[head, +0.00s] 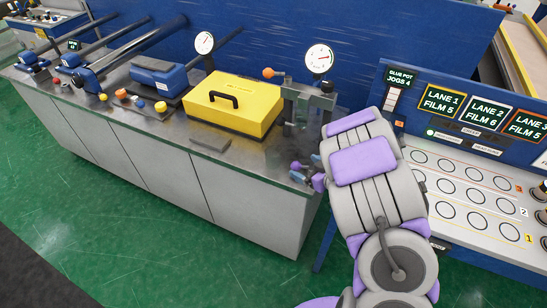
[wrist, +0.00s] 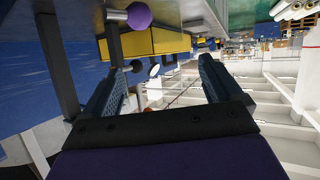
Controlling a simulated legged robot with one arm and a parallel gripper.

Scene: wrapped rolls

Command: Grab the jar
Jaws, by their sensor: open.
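I cannot make out a jar for certain in either view. In the wrist view my gripper (wrist: 162,65) is open, with its two dark blue-grey fingers wide apart. Nothing is held between them. Beyond the fingertips are small dark parts and a pale round gauge face, too small to tell clearly. In the head view my grey and purple arm reaches over the right end of the workbench (head: 245,170) and hides much of what is there.
A yellow box (head: 232,105) with a black handle sits on the bench. A clamp-like fixture (head: 308,100) and a dial gauge (head: 319,58) stand at its right end. Blue roller tools (head: 158,76) lie left. A lane panel (head: 470,190) is at right. Green floor is clear in front.

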